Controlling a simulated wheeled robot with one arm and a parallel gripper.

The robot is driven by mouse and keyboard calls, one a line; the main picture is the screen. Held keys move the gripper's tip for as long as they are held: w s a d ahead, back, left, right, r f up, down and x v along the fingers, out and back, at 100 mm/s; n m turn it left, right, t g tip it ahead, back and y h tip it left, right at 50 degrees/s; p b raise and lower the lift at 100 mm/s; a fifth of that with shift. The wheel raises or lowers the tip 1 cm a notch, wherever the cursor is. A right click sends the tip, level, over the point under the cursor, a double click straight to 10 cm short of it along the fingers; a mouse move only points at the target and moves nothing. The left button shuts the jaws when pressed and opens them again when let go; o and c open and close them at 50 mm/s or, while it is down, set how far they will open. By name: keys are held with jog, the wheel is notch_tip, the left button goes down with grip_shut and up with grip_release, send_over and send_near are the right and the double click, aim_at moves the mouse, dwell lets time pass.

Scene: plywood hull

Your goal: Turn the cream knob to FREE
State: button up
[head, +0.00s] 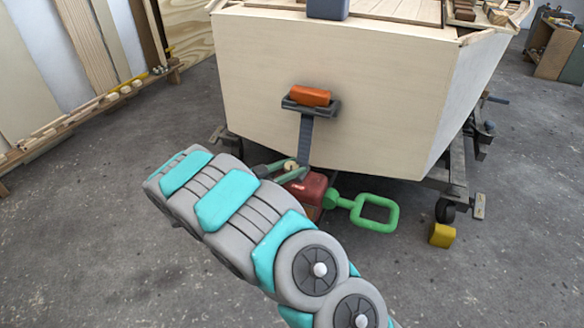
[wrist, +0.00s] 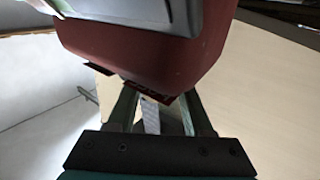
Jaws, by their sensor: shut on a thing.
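The cream knob (head: 291,165) shows as a small pale piece between the fingers of my gripper (head: 288,171) in the head view, at the upper left of a red winch housing (head: 309,187). My gripper is shut on the knob. A green crank handle (head: 375,213) sticks out to the right of the housing. In the wrist view the red housing (wrist: 150,60) fills the top middle, and the two fingers of my gripper (wrist: 157,108) reach up below it. The knob's pointer and the FREE mark cannot be read.
A grey strap (head: 305,140) runs from the housing up to a bracket with an orange block (head: 310,96) on the plywood hull (head: 390,110). A yellow chock (head: 441,235) lies by the trailer wheel at right. The concrete floor at left is clear.

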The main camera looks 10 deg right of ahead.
grip_shut()
jog(key=shift+t, duration=0.3)
jog(key=shift+n+t+y+b, duration=1.1)
jog(key=shift+n+t+y, duration=0.7)
jog(key=shift+n+t, duration=0.6)
jog(key=shift+w, duration=0.1)
jog(key=o, duration=0.6)
grip_release()
jog(key=shift+a, duration=0.1)
